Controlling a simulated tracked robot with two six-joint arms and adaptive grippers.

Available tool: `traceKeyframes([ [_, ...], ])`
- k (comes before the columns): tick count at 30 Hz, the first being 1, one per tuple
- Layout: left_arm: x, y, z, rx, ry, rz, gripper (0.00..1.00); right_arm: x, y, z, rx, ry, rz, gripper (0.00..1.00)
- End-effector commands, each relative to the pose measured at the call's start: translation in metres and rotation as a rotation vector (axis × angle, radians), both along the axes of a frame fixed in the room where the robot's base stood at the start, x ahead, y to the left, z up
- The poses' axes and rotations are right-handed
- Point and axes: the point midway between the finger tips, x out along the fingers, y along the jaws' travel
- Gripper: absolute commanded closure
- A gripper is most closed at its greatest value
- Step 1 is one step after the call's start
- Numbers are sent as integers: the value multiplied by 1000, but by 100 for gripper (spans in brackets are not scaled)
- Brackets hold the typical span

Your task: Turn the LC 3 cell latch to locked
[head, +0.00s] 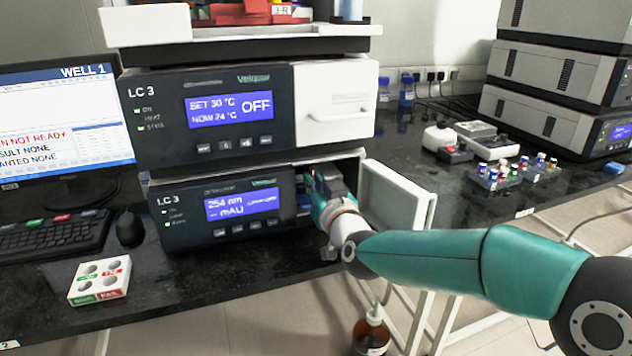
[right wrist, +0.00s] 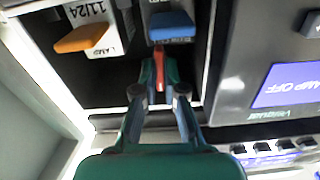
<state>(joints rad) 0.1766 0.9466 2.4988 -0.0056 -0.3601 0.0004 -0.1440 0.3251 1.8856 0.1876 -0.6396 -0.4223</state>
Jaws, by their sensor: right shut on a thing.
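The lower LC 3 unit (head: 222,210) has its white door (head: 395,200) swung open to the right in the head view. My right gripper (head: 318,180) reaches into its open bay. In the right wrist view my right gripper (right wrist: 158,82) is shut on a narrow red lever (right wrist: 159,68), which looks like the cell latch. A blue tab (right wrist: 172,25) sits just above it in that picture, with partly readable lettering. Whether the latch stands at locked or unlocked cannot be read. My left gripper is not in view.
An orange tab (right wrist: 84,38) on a lamp-labelled part is beside the blue one. A second LC 3 unit (head: 208,112) stands on top. A white block with holes (head: 100,279), a mouse (head: 130,229) and a keyboard (head: 50,235) are at left. Vials (head: 512,172) stand at right.

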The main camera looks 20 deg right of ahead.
Motion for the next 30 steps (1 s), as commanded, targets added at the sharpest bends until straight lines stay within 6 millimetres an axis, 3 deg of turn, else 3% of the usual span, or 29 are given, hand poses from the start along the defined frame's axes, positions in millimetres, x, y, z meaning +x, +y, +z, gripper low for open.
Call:
traceKeyframes([
  [1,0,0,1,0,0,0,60,0,2,-7,-22,17,4,100],
  [21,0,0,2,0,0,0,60,0,1,-8,-96,14,5,100],
  [22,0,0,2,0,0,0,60,0,1,-8,-96,14,5,89],
  [26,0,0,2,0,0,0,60,0,1,-6,-94,11,4,67],
  [30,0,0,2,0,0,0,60,0,1,-4,-94,6,2,66],
])
